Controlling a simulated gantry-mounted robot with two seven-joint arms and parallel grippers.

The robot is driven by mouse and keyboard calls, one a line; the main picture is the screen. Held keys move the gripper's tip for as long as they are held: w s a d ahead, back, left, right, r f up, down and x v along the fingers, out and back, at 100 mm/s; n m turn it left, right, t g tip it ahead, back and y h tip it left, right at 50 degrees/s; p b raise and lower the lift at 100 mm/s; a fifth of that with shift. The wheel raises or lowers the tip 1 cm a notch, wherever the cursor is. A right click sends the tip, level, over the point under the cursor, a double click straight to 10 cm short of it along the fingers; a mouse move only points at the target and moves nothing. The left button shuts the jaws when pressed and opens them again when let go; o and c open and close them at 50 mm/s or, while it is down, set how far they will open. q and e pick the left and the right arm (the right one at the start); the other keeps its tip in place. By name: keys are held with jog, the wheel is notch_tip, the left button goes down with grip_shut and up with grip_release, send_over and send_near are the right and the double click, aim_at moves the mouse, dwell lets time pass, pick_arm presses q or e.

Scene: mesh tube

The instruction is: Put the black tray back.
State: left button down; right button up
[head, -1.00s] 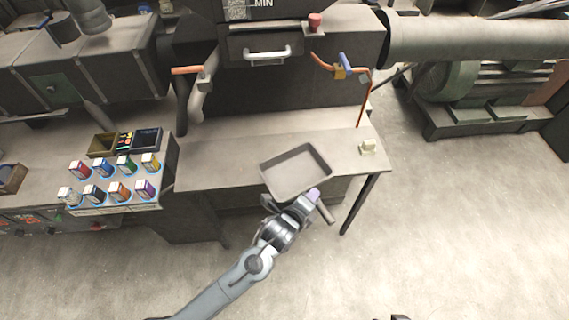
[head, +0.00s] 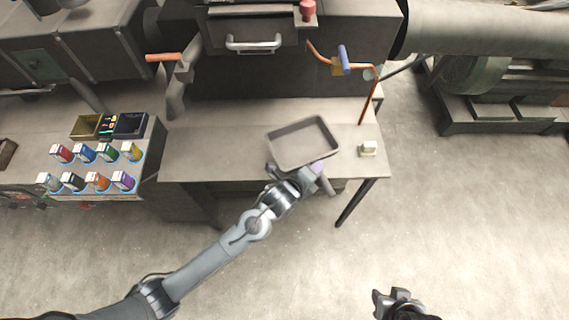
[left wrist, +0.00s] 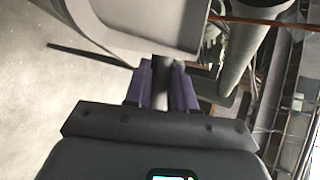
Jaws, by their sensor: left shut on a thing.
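A shallow, dark-rimmed rectangular tray (head: 300,150) shows in the head view over the front right part of the workbench top. Its inside looks empty. My left gripper (head: 312,173) is at the tray's near edge, shut on its short dark handle. In the left wrist view, the purple fingers of the left gripper (left wrist: 163,88) close on the dark handle, with the pale-lit tray (left wrist: 140,28) beyond. I cannot tell whether the tray touches the bench. My right gripper (head: 393,302) is at the bottom edge of the head view, apart from everything; its jaws are unclear.
The workbench (head: 225,165) is clear left of the tray. A small pale block (head: 368,149) sits near its right end. A dark machine with a metal handle (head: 254,44) stands behind. Copper pipes (head: 367,95) rise at the right. A console with several coloured cartridges (head: 97,181) stands left.

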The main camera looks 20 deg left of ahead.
pick_arm(q)
jog(key=a+f, duration=0.9)
jog(key=shift+a+f, duration=0.3)
jog(key=c, duration=1.4)
grip_release()
jog(key=shift+f, duration=0.2)
jog(key=shift+o, duration=0.9)
